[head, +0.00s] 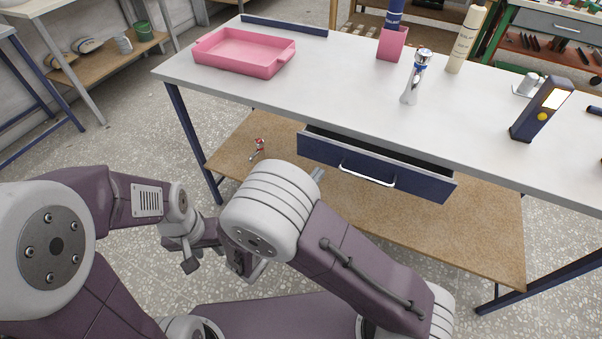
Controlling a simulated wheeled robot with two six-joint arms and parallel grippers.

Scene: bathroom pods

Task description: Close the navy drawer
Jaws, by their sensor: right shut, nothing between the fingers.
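The navy drawer (375,170) hangs under the white tabletop and is partly pulled out. A dark strip of its inside shows behind the front panel. Its pale bar handle (367,175) is on the front. My left gripper (215,264) points down over the floor at lower left, its fingers spread and empty, well apart from the drawer. My right arm's large grey joint hides most of my right gripper. Only a small grey piece, seemingly its tip (318,174), shows close below the drawer's left part. I cannot tell whether it touches the drawer.
A wooden lower shelf (450,235) lies beneath, with a small red-and-white item (258,147).

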